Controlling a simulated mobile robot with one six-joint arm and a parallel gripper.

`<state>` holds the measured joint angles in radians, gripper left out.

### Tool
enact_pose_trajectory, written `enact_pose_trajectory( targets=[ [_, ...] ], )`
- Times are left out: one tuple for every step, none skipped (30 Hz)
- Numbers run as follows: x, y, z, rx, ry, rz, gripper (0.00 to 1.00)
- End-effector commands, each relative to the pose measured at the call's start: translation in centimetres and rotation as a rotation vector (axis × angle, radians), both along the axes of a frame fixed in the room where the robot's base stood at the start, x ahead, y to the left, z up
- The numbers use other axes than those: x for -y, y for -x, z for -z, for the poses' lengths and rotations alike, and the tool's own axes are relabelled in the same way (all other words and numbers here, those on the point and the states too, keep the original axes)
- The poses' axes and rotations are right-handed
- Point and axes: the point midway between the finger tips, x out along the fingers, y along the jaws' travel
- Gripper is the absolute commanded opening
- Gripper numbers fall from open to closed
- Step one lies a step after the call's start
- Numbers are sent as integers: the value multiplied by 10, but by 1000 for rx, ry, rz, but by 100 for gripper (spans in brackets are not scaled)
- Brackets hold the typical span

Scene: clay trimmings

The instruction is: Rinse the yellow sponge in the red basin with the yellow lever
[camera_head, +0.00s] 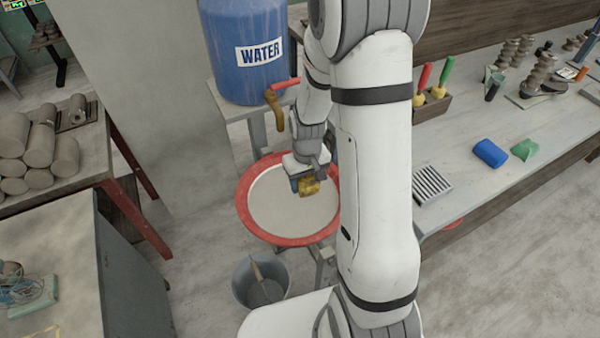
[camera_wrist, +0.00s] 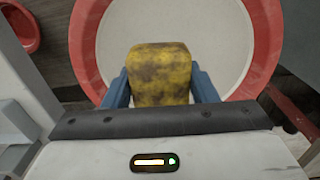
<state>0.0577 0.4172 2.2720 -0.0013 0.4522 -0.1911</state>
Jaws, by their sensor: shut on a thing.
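The yellow sponge (camera_head: 311,188), stained with dark patches, is between the blue fingers of my gripper (camera_head: 305,184). In the wrist view the sponge (camera_wrist: 160,72) fills the space between both fingers, and my gripper (camera_wrist: 161,88) is shut on it. The red-rimmed basin (camera_head: 246,213) stands under the gripper; its pale inside also shows behind the sponge, within its red rim (camera_wrist: 84,45). The sponge appears over the basin; its exact height is unclear. A brass-yellow tap (camera_head: 274,110) with a red handle (camera_head: 286,84) is above the basin's back edge, left of my arm.
A blue water barrel (camera_head: 243,50) stands on a support behind the basin. A grey bucket (camera_head: 261,287) holding a tool is on the floor in front. A workbench (camera_head: 470,190) with a blue sponge (camera_head: 490,153) and a green piece (camera_head: 524,149) is at right. Clay rolls (camera_head: 40,140) lie left.

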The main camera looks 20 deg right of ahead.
Motion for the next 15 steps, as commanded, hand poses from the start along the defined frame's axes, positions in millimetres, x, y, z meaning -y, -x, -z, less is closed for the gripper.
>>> enact_pose_trajectory(
  targets=[
    [-2, 0, 4, -1, 0, -4, 31],
    [-2, 0, 5, -1, 0, -7, 31],
    [-3, 0, 8, -1, 0, -9, 31],
    [-4, 0, 10, -1, 0, -11, 31],
    [-5, 0, 12, -1, 0, -13, 31],
    [-6, 0, 16, -1, 0, -14, 31],
    [-6, 0, 18, -1, 0, -16, 31],
    [-7, 0, 21, -1, 0, -17, 31],
    [-7, 0, 25, -1, 0, -18, 31],
    [-7, 0, 28, -1, 0, -19, 31],
    [-8, 0, 32, -1, 0, -19, 31],
    [-8, 0, 36, -2, 0, -20, 31],
    [-8, 0, 39, -2, 0, -21, 31],
    [-9, 0, 42, -2, 0, -21, 31],
    [-9, 0, 46, -1, 0, -22, 31]
  ],
)
